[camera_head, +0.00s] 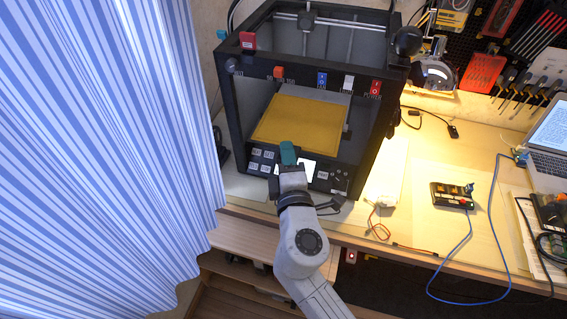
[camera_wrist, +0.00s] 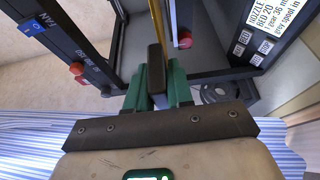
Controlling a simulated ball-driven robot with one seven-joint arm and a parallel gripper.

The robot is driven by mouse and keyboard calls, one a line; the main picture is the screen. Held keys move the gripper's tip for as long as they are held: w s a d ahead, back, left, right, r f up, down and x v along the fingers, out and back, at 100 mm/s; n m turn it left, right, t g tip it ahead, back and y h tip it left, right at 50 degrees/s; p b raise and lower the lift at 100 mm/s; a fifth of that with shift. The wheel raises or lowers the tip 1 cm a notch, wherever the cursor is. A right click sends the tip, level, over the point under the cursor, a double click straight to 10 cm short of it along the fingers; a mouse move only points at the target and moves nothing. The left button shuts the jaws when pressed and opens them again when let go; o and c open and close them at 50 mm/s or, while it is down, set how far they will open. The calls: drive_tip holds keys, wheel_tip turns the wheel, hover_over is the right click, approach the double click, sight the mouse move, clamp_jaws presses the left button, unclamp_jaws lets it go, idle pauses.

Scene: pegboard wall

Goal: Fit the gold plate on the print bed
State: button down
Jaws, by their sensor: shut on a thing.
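The gold plate (camera_head: 298,122) is a flat yellow sheet inside the open front of the black 3D printer (camera_head: 245,110). In the wrist view the plate (camera_wrist: 157,30) shows edge-on as a thin gold strip running away from the fingers. My gripper (camera_head: 288,152) is at the plate's near edge, above the printer's front panel. Its green fingers (camera_wrist: 157,82) are shut on the plate, at a dark block on its near edge. The print bed is mostly hidden under the plate, and I cannot tell whether the two touch.
The printer's dark posts and top frame surround the plate on both sides. A control panel (camera_head: 262,161) with buttons lies below my gripper. A striped curtain (camera_head: 110,140) hangs at left. Cables, a small device (camera_head: 453,196) and a laptop (camera_head: 548,140) lie on the bench at right.

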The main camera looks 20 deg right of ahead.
sight(296, 137)
drive_tip(key=shift+w+d, duration=0.65)
drive_tip(key=shift+w, duration=0.3)
drive_tip(key=shift+w+d, duration=0.7)
drive_tip(key=shift+w, duration=0.2)
drive_tip(key=shift+w+d, duration=0.65)
drive_tip(key=shift+w, duration=0.3)
drive_tip(key=shift+f+b, duration=0.45)
drive_tip(key=shift+f, duration=0.2)
drive_tip(key=shift+s, duration=0.1)
drive_tip(key=c, duration=0.9)
unclamp_jaws()
drive_tip(key=o, duration=0.9)
drive_tip(key=shift+f, duration=0.15)
